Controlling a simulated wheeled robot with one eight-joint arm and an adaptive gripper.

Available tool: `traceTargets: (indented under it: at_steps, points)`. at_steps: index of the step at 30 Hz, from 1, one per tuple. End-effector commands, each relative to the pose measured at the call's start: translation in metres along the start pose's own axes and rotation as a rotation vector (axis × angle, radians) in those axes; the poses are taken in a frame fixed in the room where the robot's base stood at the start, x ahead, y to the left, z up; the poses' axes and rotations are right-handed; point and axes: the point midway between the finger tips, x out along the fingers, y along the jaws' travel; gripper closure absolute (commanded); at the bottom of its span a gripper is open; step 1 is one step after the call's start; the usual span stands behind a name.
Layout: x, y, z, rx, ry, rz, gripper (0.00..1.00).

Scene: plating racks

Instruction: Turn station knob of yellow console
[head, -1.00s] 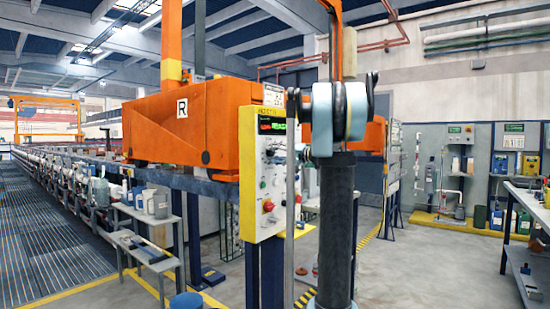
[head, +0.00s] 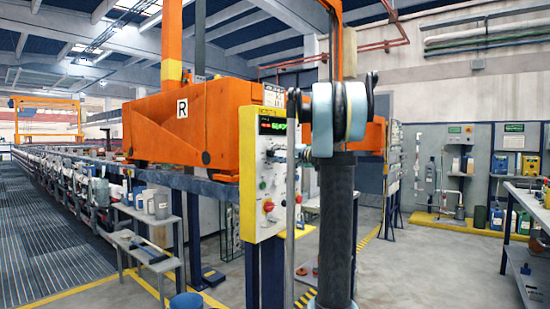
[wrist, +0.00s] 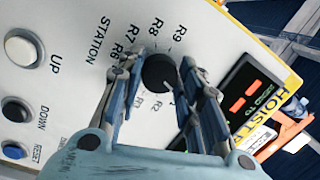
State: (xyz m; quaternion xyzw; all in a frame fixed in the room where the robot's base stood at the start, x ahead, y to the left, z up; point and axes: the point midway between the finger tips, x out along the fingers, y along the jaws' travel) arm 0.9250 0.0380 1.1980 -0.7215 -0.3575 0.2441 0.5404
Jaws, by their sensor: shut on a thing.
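The yellow console (head: 250,205) stands in the middle of the head view, a white panel with yellow edges. In the wrist view its panel (wrist: 75,100) fills most of the picture and is tilted. The black station knob (wrist: 158,72) sits there among the marks R1 to R9, under the word STATION. My gripper (wrist: 162,75) has its two fingers on either side of the knob, shut on it. The fingers hide part of the dial marks. In the head view my gripper (head: 296,154) is at the panel's upper part, and the knob cannot be made out.
White UP (wrist: 24,48), black DOWN (wrist: 15,109) and blue RESET (wrist: 13,150) buttons lie left of my fingers. A lit display (wrist: 245,95) is at the right. A red stop button (head: 268,206) is lower on the panel. Orange hoist (head: 190,125) stands behind; open floor (head: 420,265) lies right.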

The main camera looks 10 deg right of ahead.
Motion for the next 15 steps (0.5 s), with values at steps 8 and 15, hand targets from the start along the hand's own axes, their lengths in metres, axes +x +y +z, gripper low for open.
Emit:
traceTargets:
  at_steps: [8,15]
  points:
    - [-0.0006,0.0023,0.0012,0.259,0.017,-0.02,0.91]
    - [-0.0006,0.0025,0.0018,0.468,0.032,-0.039,0.91]
